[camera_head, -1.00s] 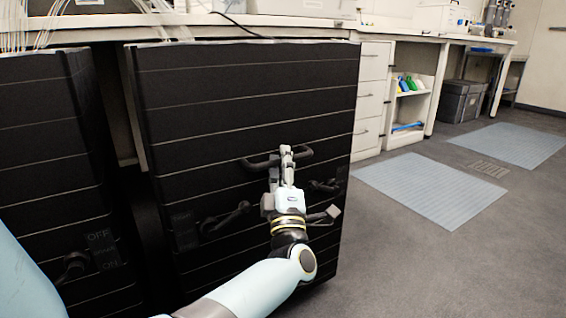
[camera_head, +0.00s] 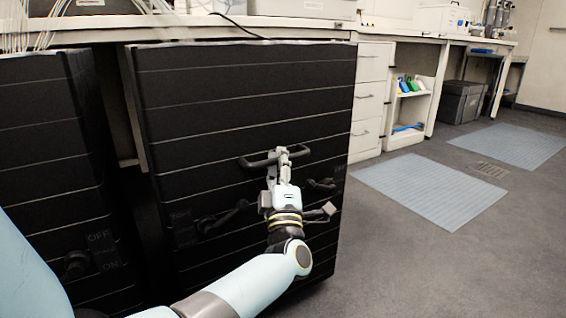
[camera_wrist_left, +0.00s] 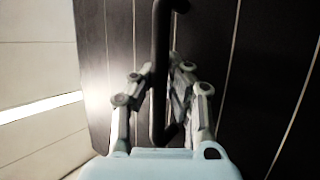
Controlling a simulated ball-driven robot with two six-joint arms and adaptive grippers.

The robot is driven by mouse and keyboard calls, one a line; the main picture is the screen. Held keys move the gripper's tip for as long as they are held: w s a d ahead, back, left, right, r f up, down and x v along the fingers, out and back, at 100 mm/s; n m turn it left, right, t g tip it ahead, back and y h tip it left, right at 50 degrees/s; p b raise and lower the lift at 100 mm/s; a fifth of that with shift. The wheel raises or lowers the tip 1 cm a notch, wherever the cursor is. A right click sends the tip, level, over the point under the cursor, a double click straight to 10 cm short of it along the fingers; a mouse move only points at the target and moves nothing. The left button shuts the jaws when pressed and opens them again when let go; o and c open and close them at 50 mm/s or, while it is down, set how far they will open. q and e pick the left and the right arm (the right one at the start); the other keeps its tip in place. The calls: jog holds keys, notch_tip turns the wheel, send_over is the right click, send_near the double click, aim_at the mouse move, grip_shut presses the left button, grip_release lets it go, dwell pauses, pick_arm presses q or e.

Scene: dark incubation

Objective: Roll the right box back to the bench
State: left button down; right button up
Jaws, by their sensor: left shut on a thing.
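The right box (camera_head: 250,105) is a tall black box with thin pale horizontal lines, standing at the bench front in the head view. It also shows in the left wrist view (camera_wrist_left: 230,50). A dark bar handle (camera_head: 258,162) sticks out from its front face. My left gripper (camera_head: 284,155) is shut on this handle; in the left wrist view the handle (camera_wrist_left: 161,45) runs between the fingers (camera_wrist_left: 160,92). Small dark levers (camera_head: 222,218) sit lower on the box, partly behind my arm. My right gripper is out of view.
The bench (camera_head: 200,27) runs behind the box, with white drawers (camera_head: 368,98) at its right. A second black box (camera_head: 38,150) with an OFF/ON label stands at left, a narrow gap between them. Grey floor with blue mats (camera_head: 432,188) is free at right.

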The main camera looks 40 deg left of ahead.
pick_arm(q)
jog(key=c, duration=1.6)
grip_release()
jog(key=shift+f, duration=0.1)
jog(key=shift+o, duration=0.2)
jog(key=v, duration=1.2)
